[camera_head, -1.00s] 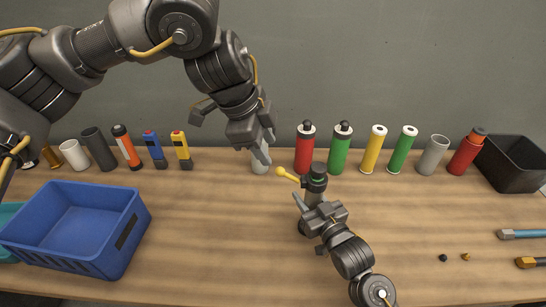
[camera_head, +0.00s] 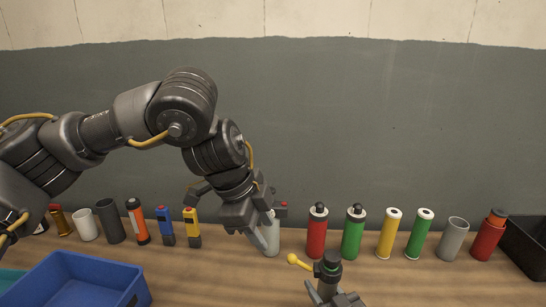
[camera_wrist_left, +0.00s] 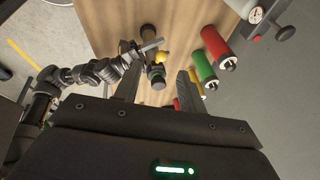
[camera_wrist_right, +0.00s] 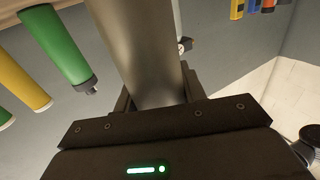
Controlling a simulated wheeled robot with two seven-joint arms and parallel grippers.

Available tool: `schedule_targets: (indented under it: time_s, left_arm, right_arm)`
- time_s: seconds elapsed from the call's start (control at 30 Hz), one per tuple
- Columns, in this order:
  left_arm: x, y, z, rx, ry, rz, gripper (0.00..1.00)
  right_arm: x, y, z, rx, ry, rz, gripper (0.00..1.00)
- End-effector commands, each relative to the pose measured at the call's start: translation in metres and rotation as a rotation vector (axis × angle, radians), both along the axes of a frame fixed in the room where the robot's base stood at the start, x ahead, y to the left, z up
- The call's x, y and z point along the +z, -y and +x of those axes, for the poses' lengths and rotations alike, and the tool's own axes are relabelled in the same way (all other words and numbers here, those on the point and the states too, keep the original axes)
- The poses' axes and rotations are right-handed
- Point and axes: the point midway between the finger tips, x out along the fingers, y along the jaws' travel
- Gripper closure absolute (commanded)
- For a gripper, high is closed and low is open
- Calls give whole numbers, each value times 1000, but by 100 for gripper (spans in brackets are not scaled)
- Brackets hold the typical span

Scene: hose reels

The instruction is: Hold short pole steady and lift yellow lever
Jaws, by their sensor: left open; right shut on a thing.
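The short pole (camera_head: 326,283) stands upright on the table with a dark cap (camera_head: 331,260). The yellow lever (camera_head: 298,262) sticks out from the cap to the left, ending in a round knob. My right gripper (camera_head: 322,297) is shut on the pole below the cap; the grey pole fills the middle of the right wrist view (camera_wrist_right: 148,50). My left gripper (camera_head: 262,230) is open and empty, above and to the left of the lever. In the left wrist view, the yellow knob (camera_wrist_left: 165,58) and the cap (camera_wrist_left: 156,74) appear between its fingers, some distance beyond them.
Red (camera_head: 317,235), green (camera_head: 353,236) and yellow (camera_head: 388,236) cylinders line the back right. A blue crate (camera_head: 70,285) is at front left, a black bin (camera_head: 528,245) at far right.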

Motion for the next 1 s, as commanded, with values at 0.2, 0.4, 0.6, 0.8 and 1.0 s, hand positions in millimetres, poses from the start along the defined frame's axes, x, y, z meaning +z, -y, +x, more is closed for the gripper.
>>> schedule_targets:
  time_s: [0.2,0.4,0.6,0.8,1.0]
  left_arm:
    - [0,-19,-2,1,1,0,59]
    - [0,-32,-4,0,0,0,59]
    - [0,-35,-4,0,0,0,59]
    - [0,-34,-4,0,0,0,59]
    - [0,-34,-4,0,0,0,59]
  right_arm:
    - [0,0,0,0,0,1,94]
    - [0,0,0,0,0,1,94]
    - [0,0,0,1,0,1,94]
    - [0,0,0,1,0,1,49]
    - [0,0,0,1,0,1,34]
